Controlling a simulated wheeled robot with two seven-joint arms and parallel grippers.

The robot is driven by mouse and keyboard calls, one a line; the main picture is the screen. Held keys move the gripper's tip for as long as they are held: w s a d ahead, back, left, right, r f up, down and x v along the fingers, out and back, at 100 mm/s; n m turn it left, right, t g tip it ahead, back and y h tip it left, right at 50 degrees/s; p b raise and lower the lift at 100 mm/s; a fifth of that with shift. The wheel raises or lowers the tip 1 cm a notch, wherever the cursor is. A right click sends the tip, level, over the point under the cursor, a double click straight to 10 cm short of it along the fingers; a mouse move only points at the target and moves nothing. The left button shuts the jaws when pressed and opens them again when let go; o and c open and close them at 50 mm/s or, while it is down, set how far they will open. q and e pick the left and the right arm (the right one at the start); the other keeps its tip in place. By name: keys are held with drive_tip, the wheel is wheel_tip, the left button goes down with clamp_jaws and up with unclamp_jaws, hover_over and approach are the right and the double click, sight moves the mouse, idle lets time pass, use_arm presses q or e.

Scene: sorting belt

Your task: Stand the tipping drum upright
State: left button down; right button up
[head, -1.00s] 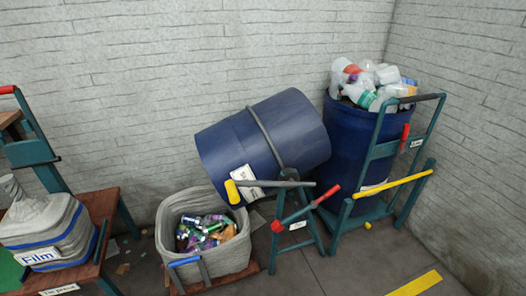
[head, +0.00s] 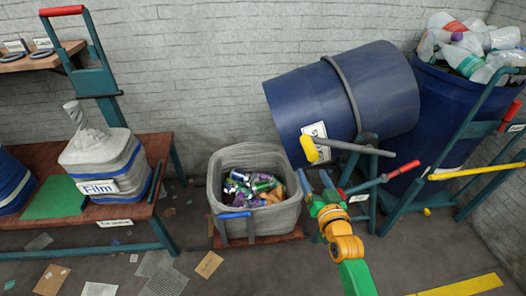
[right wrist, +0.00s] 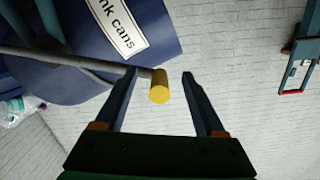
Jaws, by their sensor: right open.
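The tipping drum (head: 375,85) is a dark blue barrel with a grey band, lying tilted on a stand in the head view. Its left end is lower, over the bin of cans. A grey lever (head: 350,146) with a yellow knob (head: 309,149) crosses in front of it. My right gripper (head: 316,183) is open below the knob. In the right wrist view, the yellow knob (right wrist: 159,88) shows between the two open fingers (right wrist: 160,76), with no clear contact; the drum (right wrist: 90,60) and its "nk cans" label are behind. My left gripper is not in view.
A grey bin (head: 225,165) of crushed cans stands below the drum's lower end. A red-tipped lever (head: 385,178) is close right of my gripper. A blue drum (head: 440,110) of bottles stands at right. A bench (head: 150,150) with a "Film" bag (head: 100,165) is at left.

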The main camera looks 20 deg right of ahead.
sight(310, 150)
drive_tip(key=r, duration=0.2)
drive_tip(key=w+r+t, duration=0.1)
drive_tip(key=shift+w+d+r, duration=0.15)
drive_tip(key=shift+r, duration=0.2)
drive_tip(key=x, duration=0.6)
drive_tip(key=shift+d+f+b, duration=0.1)
drive_tip(key=shift+d+b, duration=0.15)
drive_tip(key=shift+b, duration=0.1)
clamp_jaws()
idle(0.5)
